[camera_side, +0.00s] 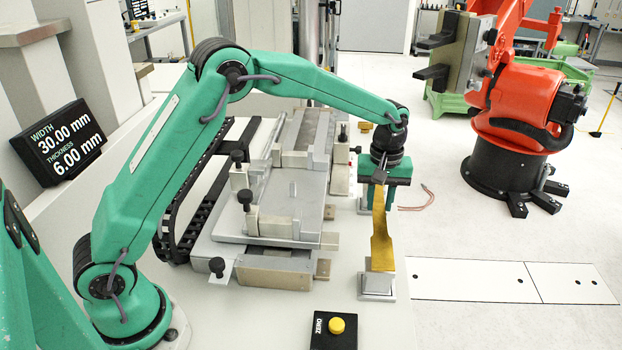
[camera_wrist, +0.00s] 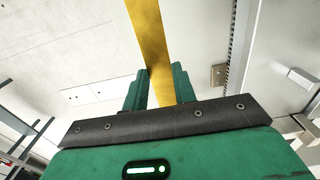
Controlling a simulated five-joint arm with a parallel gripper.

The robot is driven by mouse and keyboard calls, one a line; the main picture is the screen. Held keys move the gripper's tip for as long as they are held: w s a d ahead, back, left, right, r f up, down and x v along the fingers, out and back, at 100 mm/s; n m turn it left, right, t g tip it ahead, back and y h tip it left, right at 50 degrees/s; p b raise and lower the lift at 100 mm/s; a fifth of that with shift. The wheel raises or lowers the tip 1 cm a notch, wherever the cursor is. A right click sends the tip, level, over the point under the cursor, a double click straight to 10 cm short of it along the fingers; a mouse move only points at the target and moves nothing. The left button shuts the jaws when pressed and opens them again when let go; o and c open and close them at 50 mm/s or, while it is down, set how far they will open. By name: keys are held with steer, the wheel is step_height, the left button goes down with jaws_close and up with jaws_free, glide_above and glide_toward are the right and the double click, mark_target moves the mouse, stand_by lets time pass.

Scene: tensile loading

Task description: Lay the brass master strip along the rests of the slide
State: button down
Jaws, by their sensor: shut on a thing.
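The brass master strip (camera_side: 382,240) is a long yellow bar with a wide near end, right of the slide in the side view. My gripper (camera_side: 379,186) is shut on it toward its far end. In the wrist view the strip (camera_wrist: 158,50) passes between the two green fingers (camera_wrist: 160,88). Its near end shows at the top of a small grey block (camera_side: 377,284); I cannot tell whether it touches. The grey metal slide (camera_side: 288,195), with plates and black knobs, is left of my gripper. The strip's far end is hidden by my gripper.
A black cable chain (camera_side: 195,190) runs along the slide's left. A box with a yellow button (camera_side: 335,326) stands at the front. The display (camera_side: 62,142) reads width 30.00 mm, thickness 6.00 mm. An orange robot (camera_side: 525,115) stands on the floor at right.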

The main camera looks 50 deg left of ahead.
mark_target(379, 208)
steer(key=shift+f, duration=1.25)
steer(key=shift+f, duration=0.15)
steer(key=c, duration=1.1)
jaws_free()
steer(key=shift+f, duration=0.1)
step_height(379, 208, up, 12)
steer(key=shift+r, duration=0.2)
steer(key=shift+r, duration=0.1)
